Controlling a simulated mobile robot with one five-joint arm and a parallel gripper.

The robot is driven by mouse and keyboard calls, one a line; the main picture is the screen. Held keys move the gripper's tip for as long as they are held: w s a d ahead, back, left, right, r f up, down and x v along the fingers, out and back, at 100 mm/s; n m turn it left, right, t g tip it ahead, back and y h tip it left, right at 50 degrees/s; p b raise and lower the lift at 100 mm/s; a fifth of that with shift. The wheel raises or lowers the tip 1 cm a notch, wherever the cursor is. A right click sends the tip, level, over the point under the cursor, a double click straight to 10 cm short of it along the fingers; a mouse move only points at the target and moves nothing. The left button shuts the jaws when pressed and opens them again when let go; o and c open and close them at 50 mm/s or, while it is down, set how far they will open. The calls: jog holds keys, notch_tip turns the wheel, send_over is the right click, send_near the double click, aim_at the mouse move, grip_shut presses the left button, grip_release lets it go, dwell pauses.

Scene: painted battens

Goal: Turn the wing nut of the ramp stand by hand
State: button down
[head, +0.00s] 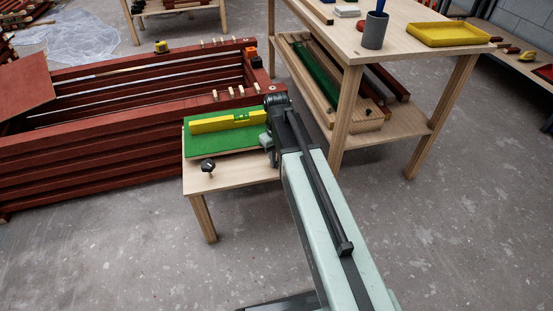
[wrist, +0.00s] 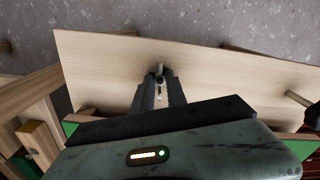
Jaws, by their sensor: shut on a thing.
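The ramp stand is a low pale wooden bench (head: 225,177) with a green board (head: 215,145) on top and a yellow spirit level (head: 228,121) lying on the board. My gripper (head: 266,138) is at the stand's right end, its fingertips mostly hidden by my arm in the head view. In the wrist view my gripper (wrist: 160,78) is shut on a small grey metal piece, which looks like the wing nut (wrist: 159,68), against a pale wooden panel (wrist: 205,68). Most of the nut is hidden between the fingers. A black knob (head: 208,165) sits near the stand's front edge.
Stacked red-brown battens (head: 80,135) stand behind and left of the stand. A wooden workbench (head: 400,45) with a yellow tray (head: 448,34) and grey cup (head: 375,30) stands to the right, with battens on its lower shelf. The concrete floor (head: 120,250) in front is clear.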

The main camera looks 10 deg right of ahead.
jog(key=shift+a+m, duration=0.15)
jog(key=shift+m, duration=0.15)
dwell(0.4)
jog(key=c, duration=1.3)
grip_release()
jog(key=shift+c, duration=0.2)
notch_tip(320, 180, up, 8)
jog(key=p, duration=0.7)
jog(key=shift+f+p, duration=0.1)
jog(key=shift+p, duration=0.3)
